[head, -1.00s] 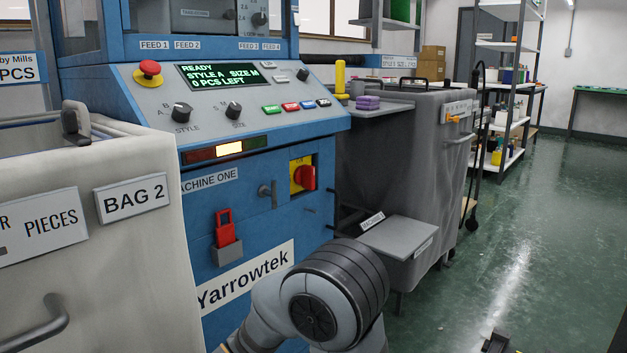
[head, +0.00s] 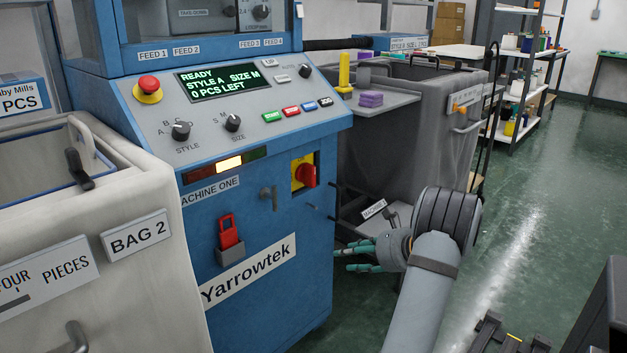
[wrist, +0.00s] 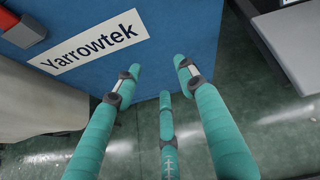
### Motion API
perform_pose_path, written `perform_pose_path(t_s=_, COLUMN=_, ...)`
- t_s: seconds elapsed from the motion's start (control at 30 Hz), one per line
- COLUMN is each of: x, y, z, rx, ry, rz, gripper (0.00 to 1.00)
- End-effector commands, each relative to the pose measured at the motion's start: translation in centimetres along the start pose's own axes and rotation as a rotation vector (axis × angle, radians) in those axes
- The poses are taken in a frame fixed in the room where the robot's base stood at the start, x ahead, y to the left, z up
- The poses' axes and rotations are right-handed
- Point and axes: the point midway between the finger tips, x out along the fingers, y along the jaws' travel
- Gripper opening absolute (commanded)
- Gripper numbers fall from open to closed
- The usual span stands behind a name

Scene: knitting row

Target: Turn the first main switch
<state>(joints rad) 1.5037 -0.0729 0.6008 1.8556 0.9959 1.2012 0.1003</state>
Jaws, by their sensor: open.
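The main switch (head: 306,174) is a red rotary knob on a yellow plate, on the right part of the blue front of Machine One (head: 285,225). My gripper (head: 352,255) has teal fingers and is below and right of the switch, in front of the machine's lower right edge, apart from the knob. In the wrist view the fingers (wrist: 160,85) are spread and empty, over the lower blue panel and floor. The switch does not show in the wrist view.
A red padlock-shaped tag (head: 228,232) hangs in a grey holder on the machine front. A small latch handle (head: 269,197) sits left of the switch. Bag 2 bin (head: 150,190) stands left, a grey bin (head: 425,125) right.

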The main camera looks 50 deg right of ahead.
Motion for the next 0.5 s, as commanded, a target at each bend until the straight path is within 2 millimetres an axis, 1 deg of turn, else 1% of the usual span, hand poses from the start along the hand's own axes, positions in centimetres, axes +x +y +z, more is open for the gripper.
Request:
perform_pose_path(t_s=0.03, x=-0.2, y=-1.8, z=2.2, rx=0.054, ry=-0.078, rz=-0.044, gripper=0.41)
perform_pose_path(t_s=0.07, x=-0.5, y=-2.8, z=3.7, rx=0.086, ry=-0.128, rz=-0.071, gripper=0.41)
perform_pose_path(t_s=0.1, x=-0.9, y=-4.1, z=5.6, rx=0.130, ry=-0.196, rz=-0.102, gripper=0.41)
perform_pose_path(t_s=0.2, x=-2.5, y=-6.6, z=9.7, rx=0.237, ry=-0.360, rz=-0.156, gripper=0.41)
perform_pose_path(t_s=0.23, x=-2.9, y=-7.1, z=10.7, rx=0.270, ry=-0.404, rz=-0.164, gripper=0.41)
perform_pose_path(t_s=0.3, x=-3.9, y=-7.8, z=12.5, rx=0.325, ry=-0.484, rz=-0.172, gripper=0.41)
perform_pose_path(t_s=0.37, x=-4.4, y=-7.9, z=13.5, rx=0.354, ry=-0.526, rz=-0.163, gripper=0.41)
perform_pose_path(t_s=0.43, x=-4.4, y=-8.0, z=14.2, rx=0.374, ry=-0.552, rz=-0.154, gripper=0.41)
perform_pose_path(t_s=0.5, x=-3.9, y=-8.1, z=14.5, rx=0.386, ry=-0.555, rz=-0.148, gripper=0.41)
